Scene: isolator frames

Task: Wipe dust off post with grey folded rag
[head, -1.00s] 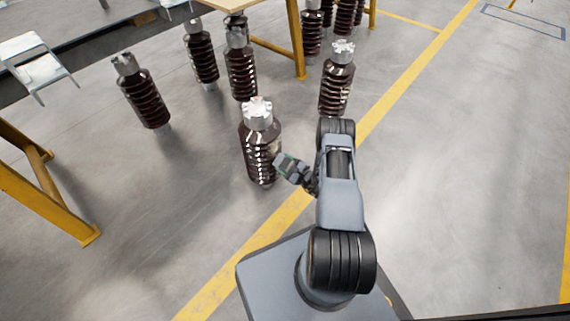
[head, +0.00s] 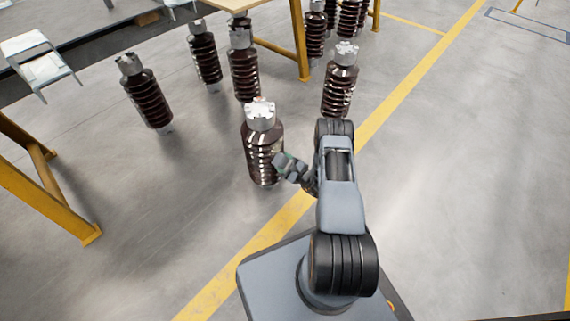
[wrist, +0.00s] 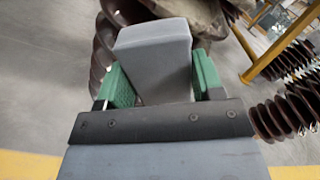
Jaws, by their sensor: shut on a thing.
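The post (head: 258,150) nearest me is a dark brown ribbed insulator with a silver metal cap, upright on the floor. My gripper (head: 284,164) is at the right side of its ribbed body, around mid to lower height. In the wrist view my gripper (wrist: 162,80) has green fingers shut on the grey folded rag (wrist: 153,48), a pale block. The post's dark ribs (wrist: 103,45) show behind the rag, with a dull tan dusty patch (wrist: 208,14) at the top. I cannot tell whether the rag touches the post.
Several similar insulators stand behind, one (head: 340,85) at back right and one (head: 147,95) at left. A yellow-legged table (head: 298,45) is at the back, a yellow frame (head: 45,195) at left. Floor to the right of the yellow line (head: 415,75) is clear.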

